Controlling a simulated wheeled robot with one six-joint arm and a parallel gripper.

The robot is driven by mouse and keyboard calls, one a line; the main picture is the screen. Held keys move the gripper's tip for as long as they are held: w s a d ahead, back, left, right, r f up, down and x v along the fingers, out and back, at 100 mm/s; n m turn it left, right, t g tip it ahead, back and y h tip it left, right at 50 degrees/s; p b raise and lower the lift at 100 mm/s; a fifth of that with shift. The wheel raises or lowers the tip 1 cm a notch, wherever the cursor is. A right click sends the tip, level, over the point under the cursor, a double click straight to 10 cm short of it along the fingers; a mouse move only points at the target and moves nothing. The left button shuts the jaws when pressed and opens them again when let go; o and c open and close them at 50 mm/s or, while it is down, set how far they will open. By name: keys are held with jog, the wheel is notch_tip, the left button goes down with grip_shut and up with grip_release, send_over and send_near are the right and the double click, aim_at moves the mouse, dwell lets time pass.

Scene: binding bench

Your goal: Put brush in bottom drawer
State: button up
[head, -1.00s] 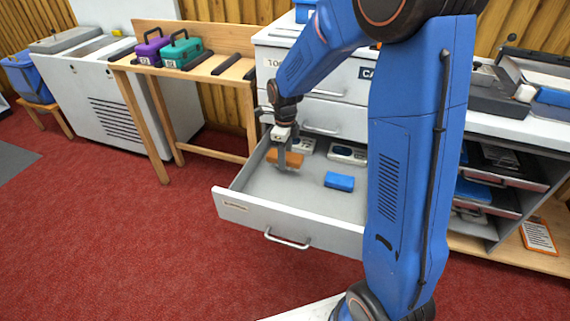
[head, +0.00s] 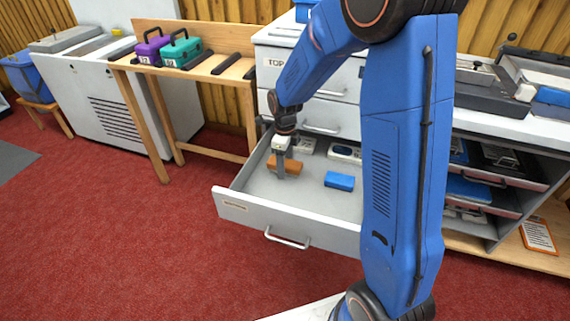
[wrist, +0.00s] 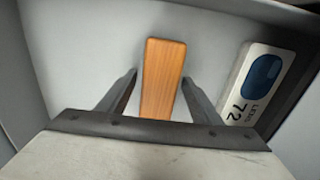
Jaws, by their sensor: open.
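The brush, an orange-brown wooden block (head: 293,163), is inside the pulled-out lowest visible drawer (head: 240,207), toward its back left. In the wrist view the brush (wrist: 163,78) lies lengthwise between my two fingers, with a narrow gap on each side. My gripper (head: 281,172) reaches down into the drawer and is open around the brush; it also shows in the wrist view (wrist: 160,82). The brush appears to rest on the grey drawer floor. Its underside is hidden.
A blue block (head: 339,181) and two pale items with dark insets, one (head: 345,153) at the back, also lie in the drawer. The wrist view shows a numbered one (wrist: 255,85) right of the brush. Closed drawers (head: 330,113) stand directly above.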

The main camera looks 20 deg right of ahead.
notch_tip(320, 180, up, 12)
jog(key=s+d+r+n+t, duration=0.1)
jog(key=s+d+r+n, duration=0.2)
jog(key=s+r+n, duration=0.5)
jog(key=s+d+n+t, duration=0.2)
jog(key=s+n, duration=0.6)
jog(key=s, duration=0.4)
jog(key=s+d+r+n+t, duration=0.1)
jog(key=s+n, duration=0.8)
jog(key=s, duration=0.3)
jog(key=shift+d+r+t, duration=0.3)
jog(key=shift+d+t, duration=0.1)
